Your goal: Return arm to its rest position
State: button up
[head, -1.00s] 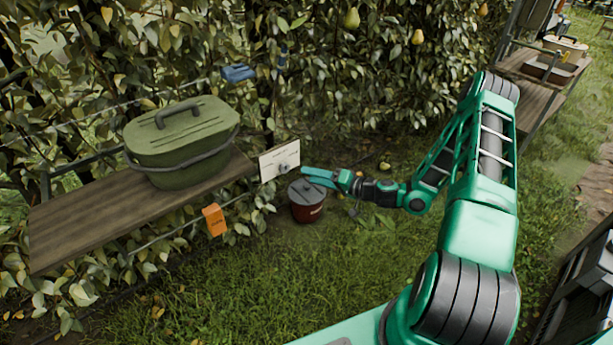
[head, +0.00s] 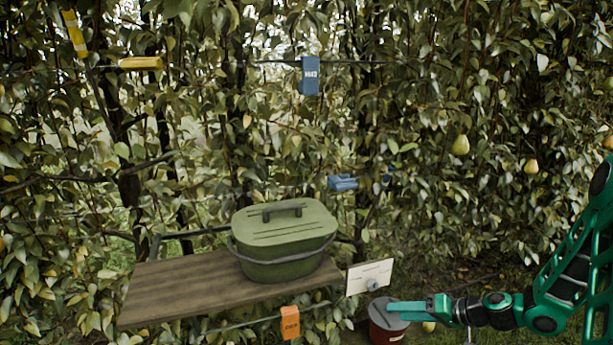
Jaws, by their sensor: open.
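My green arm comes in from the right edge of the head view. My gripper (head: 408,308) points left, low in the picture, in front of a dark red lidded bucket (head: 386,331) on the ground. It covers part of the bucket's lid; whether it touches the lid I cannot tell. The fingers show edge-on, with nothing seen between them.
A green lidded container (head: 284,262) stands on a wooden shelf (head: 170,292). A white card (head: 370,276) is beside the shelf's right end. An orange tag (head: 290,323) hangs below the shelf. Pears (head: 461,145) hang at the right in the dense hedge.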

jog(key=s+d+r+m+g+h, duration=0.2)
jog(key=s+r, duration=0.6)
jog(key=s, duration=0.4)
jog(key=s+d+r+m+g+h, duration=0.2)
jog(key=s+d+r+h, duration=0.2)
jog(key=s, duration=0.8)
jog(key=s+d+r+m+g+h, duration=0.1)
jog(key=s+d+r+g+h, duration=0.2)
jog(key=s+r, duration=0.9)
jog(key=d, duration=0.3)
jog(key=shift+m, duration=0.4)
